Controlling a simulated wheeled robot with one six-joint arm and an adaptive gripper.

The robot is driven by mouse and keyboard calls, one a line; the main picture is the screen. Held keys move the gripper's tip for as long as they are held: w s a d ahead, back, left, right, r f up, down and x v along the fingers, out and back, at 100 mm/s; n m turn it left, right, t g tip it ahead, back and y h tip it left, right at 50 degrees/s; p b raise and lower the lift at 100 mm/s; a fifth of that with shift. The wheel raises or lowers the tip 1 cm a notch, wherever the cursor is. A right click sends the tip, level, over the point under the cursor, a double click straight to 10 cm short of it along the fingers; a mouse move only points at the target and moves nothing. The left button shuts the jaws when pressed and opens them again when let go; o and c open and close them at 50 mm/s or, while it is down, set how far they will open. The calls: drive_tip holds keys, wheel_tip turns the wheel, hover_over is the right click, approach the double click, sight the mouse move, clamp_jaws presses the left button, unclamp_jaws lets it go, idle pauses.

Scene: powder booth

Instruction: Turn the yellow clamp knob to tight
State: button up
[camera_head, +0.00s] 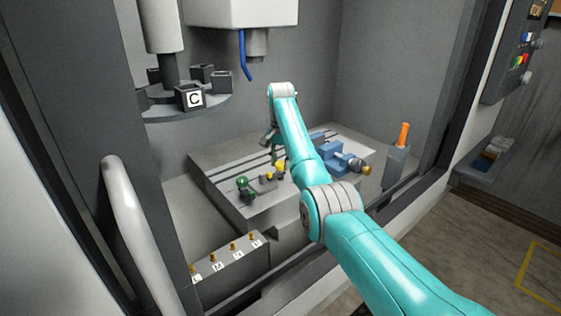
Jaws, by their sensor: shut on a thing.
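The yellow clamp knob (280,168) is small in the camera_head view, on the grey slotted machine table (222,163). My gripper (275,160) points down from the end of the teal arm, with its dark fingers at the knob. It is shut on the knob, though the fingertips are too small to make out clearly. The knob's turn angle and any tight mark cannot be read. A second small yellow part (268,177) sits just left of the knob, beside a green part (243,187).
A blue vise (335,155) is right of my arm. An orange-handled tool (403,133) stands in a grey holder at the right. A tool carousel (215,106) and spindle (257,43) hang above. A grey box with several brass fittings (233,264) is at the front.

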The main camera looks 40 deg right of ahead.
drive_tip(key=shift+m, duration=0.6)
drive_tip(key=o, duration=1.1)
drive_tip(key=shift+o, duration=0.2)
